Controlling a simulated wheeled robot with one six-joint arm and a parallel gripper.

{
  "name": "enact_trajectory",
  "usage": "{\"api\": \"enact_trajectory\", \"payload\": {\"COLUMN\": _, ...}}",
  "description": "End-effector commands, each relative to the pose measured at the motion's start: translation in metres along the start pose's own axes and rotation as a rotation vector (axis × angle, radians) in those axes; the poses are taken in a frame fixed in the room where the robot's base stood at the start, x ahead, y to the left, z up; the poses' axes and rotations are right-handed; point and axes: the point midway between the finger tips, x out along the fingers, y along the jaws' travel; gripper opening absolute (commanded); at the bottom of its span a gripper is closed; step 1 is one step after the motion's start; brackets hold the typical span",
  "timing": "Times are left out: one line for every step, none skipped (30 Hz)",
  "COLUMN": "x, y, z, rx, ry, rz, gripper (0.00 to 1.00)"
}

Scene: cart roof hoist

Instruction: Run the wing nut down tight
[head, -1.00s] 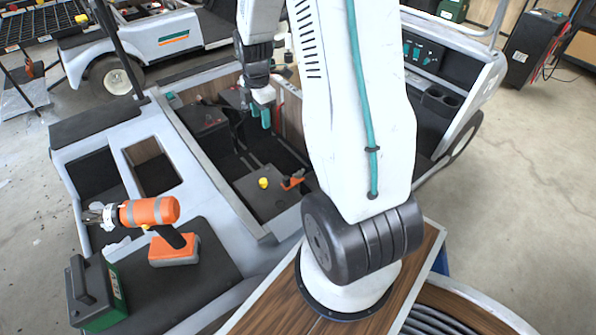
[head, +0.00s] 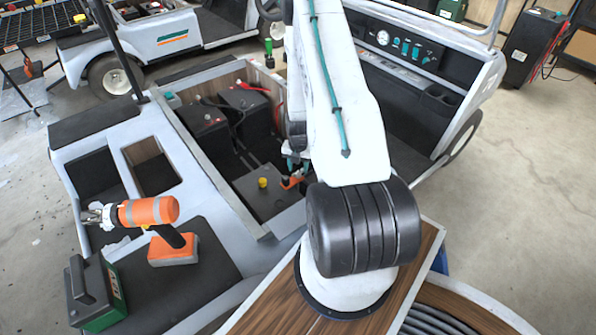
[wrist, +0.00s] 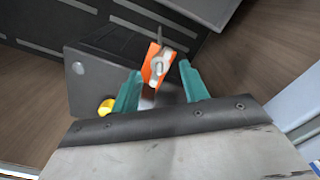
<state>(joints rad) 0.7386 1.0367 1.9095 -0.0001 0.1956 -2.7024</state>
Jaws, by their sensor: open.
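An orange piece with a silver part at its middle, apparently the wing nut, shows in the wrist view (wrist: 154,66) and in the head view (head: 290,182). It sits at the end of a dark battery box in the cart's open bay. My gripper (wrist: 159,72) has two teal fingers that stand open, one on each side of the orange piece, with gaps visible. In the head view my gripper (head: 293,163) is just above the orange piece, partly hidden by my arm. I cannot tell how far down the nut sits on its thread.
A yellow cap (head: 263,182) is on the box beside the orange piece. Two dark batteries (head: 205,130) stand farther back in the bay. The bay's pale rim (head: 222,185) runs close by. An orange drill (head: 150,212) and a green case (head: 97,292) rest on the cart's deck.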

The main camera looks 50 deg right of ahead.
Motion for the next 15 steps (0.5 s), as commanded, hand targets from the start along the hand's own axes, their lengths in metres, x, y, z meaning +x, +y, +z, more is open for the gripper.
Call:
{"api": "enact_trajectory", "payload": {"x": 0.008, "y": 0.0, "z": -0.001, "rx": 0.0, "ry": 0.002, "rz": -0.001, "gripper": 0.44}}
{"api": "enact_trajectory", "payload": {"x": 0.012, "y": 0.0, "z": 0.0, "rx": 0.0, "ry": 0.001, "rz": 0.0, "gripper": 0.44}}
{"api": "enact_trajectory", "payload": {"x": 0.016, "y": 0.0, "z": 0.0, "rx": 0.0, "ry": 0.001, "rz": 0.0, "gripper": 0.44}}
{"api": "enact_trajectory", "payload": {"x": 0.018, "y": 0.0, "z": 0.0, "rx": 0.0, "ry": 0.0, "rz": 0.0, "gripper": 0.44}}
{"api": "enact_trajectory", "payload": {"x": 0.021, "y": 0.0, "z": 0.0, "rx": 0.0, "ry": 0.0, "rz": 0.0, "gripper": 0.44}}
{"api": "enact_trajectory", "payload": {"x": 0.023, "y": 0.0, "z": 0.0, "rx": 0.0, "ry": 0.0, "rz": 0.0, "gripper": 0.44}}
{"api": "enact_trajectory", "payload": {"x": 0.024, "y": 0.0, "z": 0.0, "rx": 0.0, "ry": 0.0, "rz": 0.0, "gripper": 0.44}}
{"api": "enact_trajectory", "payload": {"x": 0.025, "y": 0.0, "z": 0.0, "rx": 0.0, "ry": 0.0, "rz": 0.0, "gripper": 0.44}}
{"api": "enact_trajectory", "payload": {"x": 0.026, "y": 0.0, "z": 0.0, "rx": 0.0, "ry": 0.0, "rz": 0.0, "gripper": 0.44}}
{"api": "enact_trajectory", "payload": {"x": 0.026, "y": 0.0, "z": 0.0, "rx": 0.0, "ry": 0.0, "rz": 0.0, "gripper": 0.44}}
{"api": "enact_trajectory", "payload": {"x": 0.026, "y": 0.0, "z": 0.0, "rx": 0.001, "ry": 0.0, "rz": 0.0, "gripper": 0.44}}
{"api": "enact_trajectory", "payload": {"x": 0.026, "y": 0.0, "z": 0.0, "rx": 0.001, "ry": 0.0, "rz": 0.0, "gripper": 0.44}}
{"api": "enact_trajectory", "payload": {"x": 0.026, "y": 0.0, "z": 0.0, "rx": 0.001, "ry": 0.0, "rz": 0.0, "gripper": 0.44}}
{"api": "enact_trajectory", "payload": {"x": 0.026, "y": 0.0, "z": 0.0, "rx": 0.001, "ry": 0.0, "rz": 0.0, "gripper": 0.44}}
{"api": "enact_trajectory", "payload": {"x": 0.025, "y": 0.0, "z": 0.0, "rx": 0.001, "ry": 0.0, "rz": 0.0, "gripper": 0.44}}
